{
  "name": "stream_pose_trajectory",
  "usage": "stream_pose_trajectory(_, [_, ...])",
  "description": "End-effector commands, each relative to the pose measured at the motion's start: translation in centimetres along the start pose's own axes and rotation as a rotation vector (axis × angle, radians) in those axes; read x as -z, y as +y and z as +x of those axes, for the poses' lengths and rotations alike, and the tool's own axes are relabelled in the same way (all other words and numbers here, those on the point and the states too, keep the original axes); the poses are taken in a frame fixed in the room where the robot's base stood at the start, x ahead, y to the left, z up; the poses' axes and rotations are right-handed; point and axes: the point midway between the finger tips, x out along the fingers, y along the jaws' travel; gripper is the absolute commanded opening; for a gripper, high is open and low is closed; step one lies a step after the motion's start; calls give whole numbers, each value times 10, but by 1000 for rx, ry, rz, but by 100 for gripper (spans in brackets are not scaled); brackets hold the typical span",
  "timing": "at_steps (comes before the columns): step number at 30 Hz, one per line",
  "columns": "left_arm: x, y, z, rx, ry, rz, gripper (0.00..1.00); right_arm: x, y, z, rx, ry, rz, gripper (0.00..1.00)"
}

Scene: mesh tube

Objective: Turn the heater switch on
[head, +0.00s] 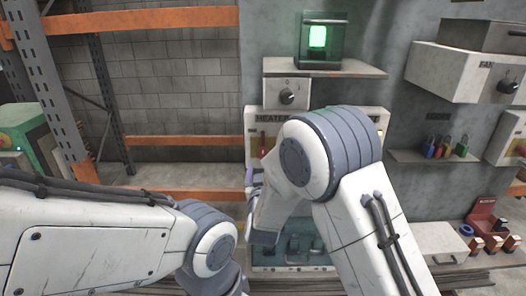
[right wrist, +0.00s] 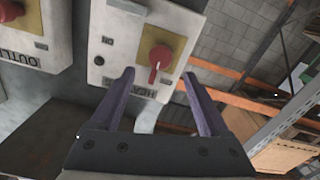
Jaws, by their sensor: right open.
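The heater switch (right wrist: 159,56) is a red rotary handle on a yellow plate, on a pale box (right wrist: 113,62) labelled HEATER, which appears upside down in the right wrist view. In that view the handle points down towards the label. The heater panel (head: 270,118) is also in the head view, largely hidden behind my right arm. My right gripper (right wrist: 158,75) is open and empty, its purple fingertips on either side of the handle's lower end in the picture. I cannot tell whether they touch it. My left gripper is outside the head view.
Another labelled box (right wrist: 30,35) stands beside the heater box. Above the heater panel are a dial box (head: 287,95) and a shelf with a lit green lamp (head: 318,37). A fan box (head: 465,72) and padlocks (head: 445,147) are at right. Orange racking (head: 180,141) stands at left.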

Motion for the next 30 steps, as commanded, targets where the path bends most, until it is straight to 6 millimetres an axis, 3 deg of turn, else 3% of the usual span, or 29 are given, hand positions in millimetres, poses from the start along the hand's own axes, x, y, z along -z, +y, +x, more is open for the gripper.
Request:
stream_pose_trajectory(3, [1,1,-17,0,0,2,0,4,2,24,-2,-2,0,79])
stream_pose_trajectory(12, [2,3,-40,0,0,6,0,2,0,72,1,-2,1,79])
stream_pose_trajectory(18, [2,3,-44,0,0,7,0,1,0,84,2,-2,0,79])
stream_pose_trajectory(26, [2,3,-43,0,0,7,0,0,0,85,3,-2,1,79])
stream_pose_trajectory(30, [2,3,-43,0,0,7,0,0,0,85,2,-2,1,29])
